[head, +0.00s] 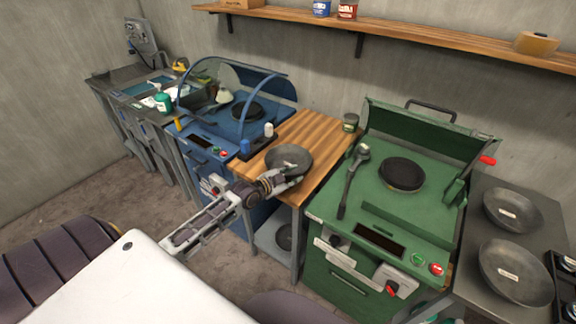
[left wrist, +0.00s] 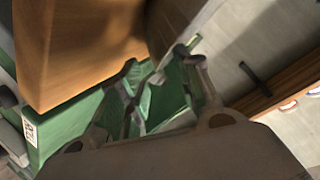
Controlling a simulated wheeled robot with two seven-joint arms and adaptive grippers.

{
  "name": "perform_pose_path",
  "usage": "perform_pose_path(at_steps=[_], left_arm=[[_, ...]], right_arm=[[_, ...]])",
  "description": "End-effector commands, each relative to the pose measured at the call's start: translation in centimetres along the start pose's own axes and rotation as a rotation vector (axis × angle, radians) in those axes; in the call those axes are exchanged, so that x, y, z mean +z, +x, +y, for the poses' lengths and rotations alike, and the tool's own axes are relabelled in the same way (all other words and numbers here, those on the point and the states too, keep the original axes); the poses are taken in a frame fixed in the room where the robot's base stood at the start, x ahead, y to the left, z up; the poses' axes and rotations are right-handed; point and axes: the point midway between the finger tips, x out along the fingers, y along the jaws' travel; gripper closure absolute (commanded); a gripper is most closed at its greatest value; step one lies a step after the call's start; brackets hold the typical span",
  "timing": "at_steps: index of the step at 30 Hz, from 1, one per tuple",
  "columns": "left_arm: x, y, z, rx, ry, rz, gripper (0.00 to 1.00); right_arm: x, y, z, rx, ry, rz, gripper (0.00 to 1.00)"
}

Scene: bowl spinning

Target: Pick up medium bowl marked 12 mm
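A dark metal bowl (head: 288,156) sits on the wooden-topped table near its front left edge. Two more metal bowls with white labels, an upper one (head: 512,211) and a larger lower one (head: 515,272), lie on the grey table at the right. The labels are too small to read, so I cannot tell which is marked 12 mm. My left gripper (head: 290,183) is at the front edge of the wooden table, just below the near rim of the bowl. In the left wrist view its fingers (left wrist: 163,68) stand apart with no bowl clearly between them. My right gripper is not seen.
The wooden table (head: 318,131) stands between a blue machine (head: 205,150) and a green machine (head: 400,215) with a black lever. A dark bowl (head: 284,238) lies on its lower shelf. A small jar (head: 351,122) stands at its back right corner.

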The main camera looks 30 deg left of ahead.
Motion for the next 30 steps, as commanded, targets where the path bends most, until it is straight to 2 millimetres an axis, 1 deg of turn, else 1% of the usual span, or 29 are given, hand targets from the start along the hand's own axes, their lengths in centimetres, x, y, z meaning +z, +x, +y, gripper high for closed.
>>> perform_pose_path(at_steps=[9, 13, 30], left_arm=[[-0.1, 2.4, 0.0, -0.001, -0.001, 0.000, 0.66], [0.0, 3.0, 0.0, 0.000, -0.001, 0.000, 0.66], [0.0, 3.2, 0.0, 0.000, 0.000, 0.000, 0.66]], right_arm=[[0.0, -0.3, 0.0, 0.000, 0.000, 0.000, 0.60], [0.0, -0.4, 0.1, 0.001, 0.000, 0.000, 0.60], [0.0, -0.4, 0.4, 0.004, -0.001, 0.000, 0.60]])
